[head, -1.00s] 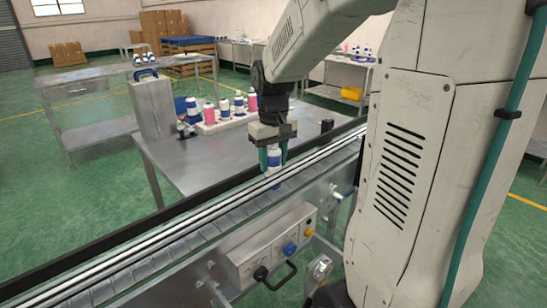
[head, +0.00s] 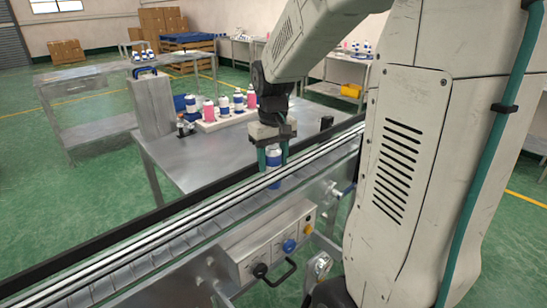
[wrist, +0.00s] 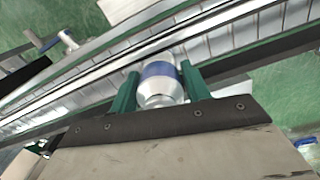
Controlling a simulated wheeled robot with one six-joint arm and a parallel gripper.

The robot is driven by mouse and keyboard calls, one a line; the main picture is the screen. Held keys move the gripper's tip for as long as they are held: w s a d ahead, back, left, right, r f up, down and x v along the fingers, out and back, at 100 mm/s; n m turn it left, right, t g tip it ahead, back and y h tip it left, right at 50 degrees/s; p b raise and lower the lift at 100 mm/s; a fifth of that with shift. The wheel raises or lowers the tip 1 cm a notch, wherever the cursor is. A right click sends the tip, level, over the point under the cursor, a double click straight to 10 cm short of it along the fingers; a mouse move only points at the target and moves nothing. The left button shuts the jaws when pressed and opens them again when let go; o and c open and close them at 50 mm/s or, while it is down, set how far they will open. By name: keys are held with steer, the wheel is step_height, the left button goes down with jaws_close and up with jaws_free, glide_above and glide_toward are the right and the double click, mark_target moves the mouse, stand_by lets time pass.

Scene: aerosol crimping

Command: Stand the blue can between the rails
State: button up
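The blue can (head: 274,155) is white with a blue band and stands upright at the conveyor. Its lower part shows below the near rail (head: 215,205), on the belt side. The rail crosses in front of its middle. My gripper (head: 273,160) points down over it, with one green finger on each side. The wrist view shows the can (wrist: 160,72) between the fingers (wrist: 160,80), which appear to touch its sides. The conveyor belt (wrist: 213,42) runs beneath it. The can's underside is hidden.
A steel table (head: 190,155) behind the conveyor holds a white tray (head: 207,128) with several blue-and-white and pink cans. A control box (head: 275,243) with knobs is on the conveyor's near side. The belt left of the can is clear.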

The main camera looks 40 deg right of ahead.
steer(key=shift+o, duration=1.3)
step_height(320, 180, up, 8)
steer(key=shift+f, duration=0.1)
steer(key=shift+m+g, duration=0.3)
steer(key=shift+m, duration=0.1)
steer(key=s, duration=0.1)
steer(key=s+a+f, duration=0.1)
steer(key=s+a, duration=0.1)
steer(key=shift+s+a+f, duration=0.1)
steer(key=shift+s+f, duration=0.15)
steer(key=shift+s, duration=0.15)
steer(key=s+a+n+t, duration=0.2)
steer(key=s+a, duration=1)
steer(key=s, duration=0.3)
steer(key=shift+s+n, duration=0.3)
steer(key=shift+s, duration=0.05)
